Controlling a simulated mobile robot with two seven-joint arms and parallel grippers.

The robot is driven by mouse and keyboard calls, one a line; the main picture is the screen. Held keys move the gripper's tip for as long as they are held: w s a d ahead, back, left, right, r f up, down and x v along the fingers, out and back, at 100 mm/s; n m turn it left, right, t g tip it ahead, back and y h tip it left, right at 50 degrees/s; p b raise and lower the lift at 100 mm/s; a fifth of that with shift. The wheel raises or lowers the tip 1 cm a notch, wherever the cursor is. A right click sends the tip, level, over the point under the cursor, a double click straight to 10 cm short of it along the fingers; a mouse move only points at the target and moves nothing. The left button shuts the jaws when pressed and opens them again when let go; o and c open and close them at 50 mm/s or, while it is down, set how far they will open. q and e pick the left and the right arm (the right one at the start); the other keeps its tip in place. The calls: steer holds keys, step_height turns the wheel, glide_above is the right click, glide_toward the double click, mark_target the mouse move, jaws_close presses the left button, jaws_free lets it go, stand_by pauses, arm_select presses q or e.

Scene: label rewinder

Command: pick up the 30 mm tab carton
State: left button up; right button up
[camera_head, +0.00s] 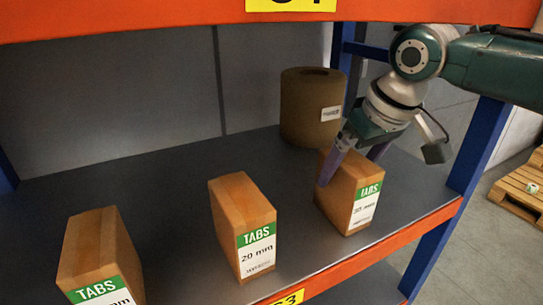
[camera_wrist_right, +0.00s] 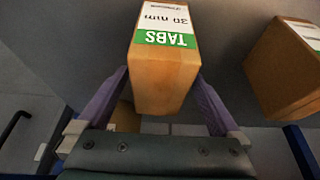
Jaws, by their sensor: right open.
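The 30 mm tab carton (camera_head: 343,195) is a brown box with a green and white label, standing upright on the grey shelf at the right. Its label reads upside down in the wrist view (camera_wrist_right: 163,45). My right gripper (camera_head: 352,165) is open, its purple fingers on either side of the carton's upper part. In the wrist view the gripper (camera_wrist_right: 160,85) has one finger along each side of the carton; I cannot tell whether they touch it. The far finger is partly hidden behind the carton in the head view. My left gripper is not in view.
The 20 mm carton (camera_head: 243,225) stands to the left, and another TABS carton (camera_head: 98,255) is farther left. A brown roll (camera_head: 307,105) stands behind the 30 mm carton. An orange beam (camera_head: 395,241) edges the shelf; a blue post (camera_head: 478,145) is at the right.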

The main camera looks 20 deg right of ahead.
steer(key=shift+f, duration=0.2)
stand_by(0.5)
jaws_close()
stand_by(0.6)
